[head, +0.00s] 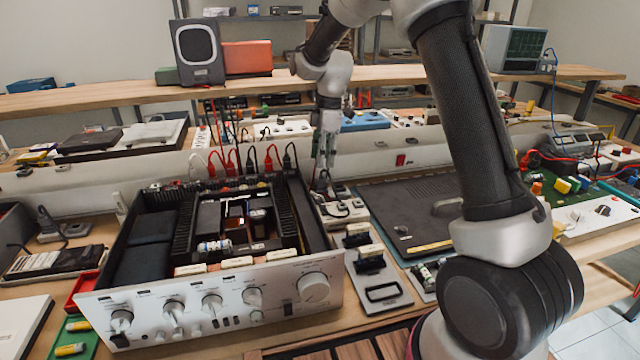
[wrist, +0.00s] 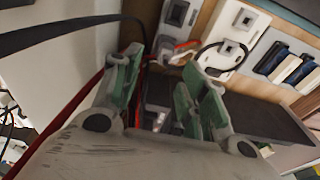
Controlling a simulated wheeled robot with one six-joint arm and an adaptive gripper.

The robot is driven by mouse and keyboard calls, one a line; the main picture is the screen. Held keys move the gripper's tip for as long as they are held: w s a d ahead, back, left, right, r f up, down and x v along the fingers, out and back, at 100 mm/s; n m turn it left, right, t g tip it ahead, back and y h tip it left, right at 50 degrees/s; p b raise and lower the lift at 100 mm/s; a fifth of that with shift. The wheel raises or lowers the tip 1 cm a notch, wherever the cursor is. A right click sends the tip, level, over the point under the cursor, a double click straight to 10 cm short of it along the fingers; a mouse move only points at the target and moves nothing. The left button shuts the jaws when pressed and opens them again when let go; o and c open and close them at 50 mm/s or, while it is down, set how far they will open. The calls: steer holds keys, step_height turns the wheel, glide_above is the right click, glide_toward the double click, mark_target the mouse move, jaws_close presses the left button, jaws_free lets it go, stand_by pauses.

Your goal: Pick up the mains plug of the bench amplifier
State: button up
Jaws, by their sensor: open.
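The bench amplifier (head: 225,290) stands open-topped on the bench, its silver front with knobs facing me. My gripper (head: 323,172) points down just beyond its right rear corner, fingers apart. In the wrist view my gripper (wrist: 164,72) shows two green-padded fingers with a gap between them. A small grey plug-like piece (wrist: 184,54) with a black cable lies beyond the fingertips, partly hidden by the right finger; it may be the mains plug. In the head view a small grey piece (head: 338,192) lies under my gripper, too small to identify surely. I see no contact.
A pale socket strip (head: 347,212) lies right of the amplifier; its sockets (wrist: 236,38) show in the wrist view. Red and black leads (head: 240,160) rise behind the amplifier. A dark mat (head: 405,210) lies to the right. A long pale duct (head: 60,180) runs behind.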

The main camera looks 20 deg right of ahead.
mark_target(321, 178)
steer(key=f, duration=0.7)
steer(key=shift+s+a+f, duration=0.35)
steer(key=shift+f, duration=0.05)
jaws_close()
